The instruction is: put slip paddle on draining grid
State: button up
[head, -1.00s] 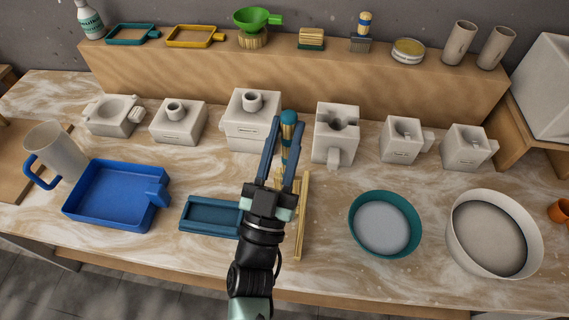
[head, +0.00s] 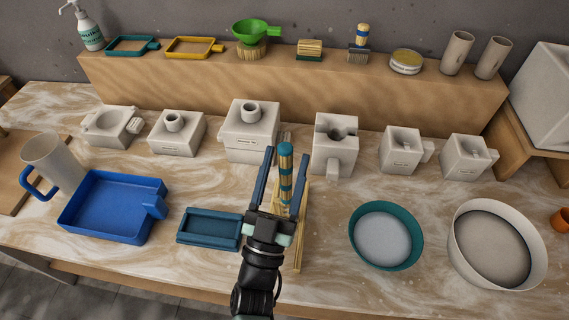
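The slip paddle (head: 286,172) shows as a teal and wood-coloured banded handle. It lies between the fingers of my gripper (head: 287,152), with clear gaps on both sides. Its lower part is hidden by the gripper. The draining grid (head: 298,256) is a pale wooden slatted frame on the bench, mostly covered by my gripper and arm. The paddle appears over the grid, but I cannot tell whether it rests on it. My gripper is open and points toward the back of the bench.
A teal shallow tray (head: 209,243) sits close left of my gripper, with a blue basin (head: 113,230) beyond it. A teal bowl (head: 360,240) and a white bowl (head: 455,245) stand right. White plaster moulds (head: 250,140) line the back, before a wooden shelf (head: 190,82).

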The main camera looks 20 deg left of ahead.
jog(key=shift+r, duration=0.25)
jog(key=b+v, duration=0.3)
jog(key=v, duration=0.9)
